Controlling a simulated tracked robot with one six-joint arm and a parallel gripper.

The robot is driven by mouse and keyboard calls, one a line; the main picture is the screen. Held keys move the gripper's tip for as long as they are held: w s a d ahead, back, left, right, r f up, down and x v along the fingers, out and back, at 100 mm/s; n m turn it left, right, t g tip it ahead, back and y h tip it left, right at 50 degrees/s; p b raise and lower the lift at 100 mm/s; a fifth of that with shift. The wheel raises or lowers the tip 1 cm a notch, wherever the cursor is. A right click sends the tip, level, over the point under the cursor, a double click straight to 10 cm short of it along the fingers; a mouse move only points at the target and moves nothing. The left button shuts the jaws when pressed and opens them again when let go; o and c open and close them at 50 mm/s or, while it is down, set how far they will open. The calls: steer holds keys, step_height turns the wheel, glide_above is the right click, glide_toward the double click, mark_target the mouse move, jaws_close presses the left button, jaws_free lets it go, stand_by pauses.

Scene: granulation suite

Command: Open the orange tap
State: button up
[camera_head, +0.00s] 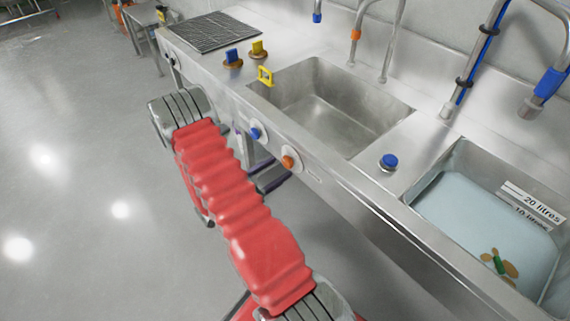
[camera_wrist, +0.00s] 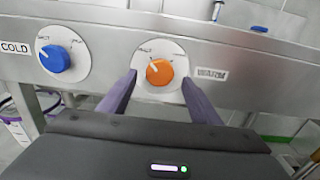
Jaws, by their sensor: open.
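The orange tap (camera_wrist: 159,72) is a round knob with a white pointer line on a pale dial, set in the steel front panel of the sink. The pointer tilts to the upper left. In the head view the orange tap (camera_head: 290,162) is on the front panel below the left basin. In the wrist view my gripper (camera_wrist: 162,82) is open, its two purple fingers on either side of the orange knob. I cannot tell whether the fingers touch it.
A blue knob (camera_wrist: 55,58) labelled COLD sits left of the orange one. The steel counter (camera_head: 355,180) holds an empty left basin (camera_head: 320,105) and a right basin (camera_head: 430,180) with water. A blue button (camera_head: 389,161) stands between them. The floor (camera_head: 80,170) at left is clear.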

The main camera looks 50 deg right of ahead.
mark_target(286, 164)
steer(key=shift+x, duration=1.85)
